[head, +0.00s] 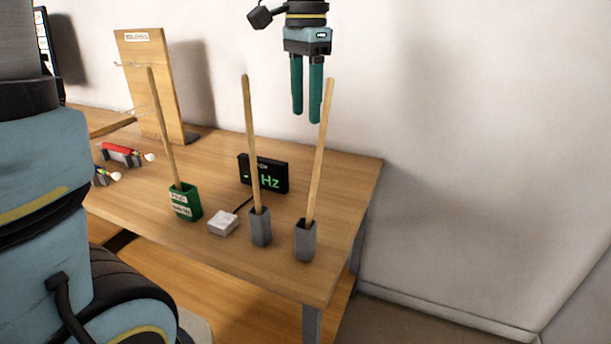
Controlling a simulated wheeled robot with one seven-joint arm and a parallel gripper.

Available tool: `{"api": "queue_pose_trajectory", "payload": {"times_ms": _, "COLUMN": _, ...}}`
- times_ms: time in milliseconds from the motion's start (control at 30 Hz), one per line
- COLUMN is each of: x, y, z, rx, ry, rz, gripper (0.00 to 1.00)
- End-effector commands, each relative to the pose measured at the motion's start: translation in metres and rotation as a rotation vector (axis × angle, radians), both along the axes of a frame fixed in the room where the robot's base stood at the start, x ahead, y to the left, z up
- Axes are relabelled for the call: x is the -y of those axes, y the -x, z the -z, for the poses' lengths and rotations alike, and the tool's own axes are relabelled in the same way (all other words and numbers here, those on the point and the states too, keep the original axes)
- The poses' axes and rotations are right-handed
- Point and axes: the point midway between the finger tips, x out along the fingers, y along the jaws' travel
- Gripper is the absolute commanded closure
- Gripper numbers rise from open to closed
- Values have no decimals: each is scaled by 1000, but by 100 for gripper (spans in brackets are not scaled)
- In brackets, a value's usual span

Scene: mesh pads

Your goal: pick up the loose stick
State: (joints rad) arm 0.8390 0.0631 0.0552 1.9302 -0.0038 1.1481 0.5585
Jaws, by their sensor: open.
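Three wooden sticks stand in holders on the table. The left stick (160,125) leans in a green labelled holder (186,202). The middle stick (252,140) stands nearly upright in a grey holder (260,227). The right stick (320,150) leans right in another grey holder (305,241). I cannot tell which one is loose. My gripper (307,118) points down with its green fingers open and empty, above the table. In the picture its fingertips are beside the upper part of the right stick; whether they touch is unclear.
A black display (264,174) reading "Hz" and a small white box (223,223) stand near the holders. A wooden board with hooks (147,90) and a red item (120,154) are at the left. The table's right end (350,190) is bare.

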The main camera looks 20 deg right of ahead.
Motion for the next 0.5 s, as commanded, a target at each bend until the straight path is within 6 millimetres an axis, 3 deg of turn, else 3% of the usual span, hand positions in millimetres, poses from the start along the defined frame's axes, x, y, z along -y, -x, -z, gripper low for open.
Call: {"api": "queue_pose_trajectory", "payload": {"times_ms": 500, "x": 0, "y": 0, "z": 4, "rx": 0, "ry": 0, "rz": 0, "gripper": 47}}
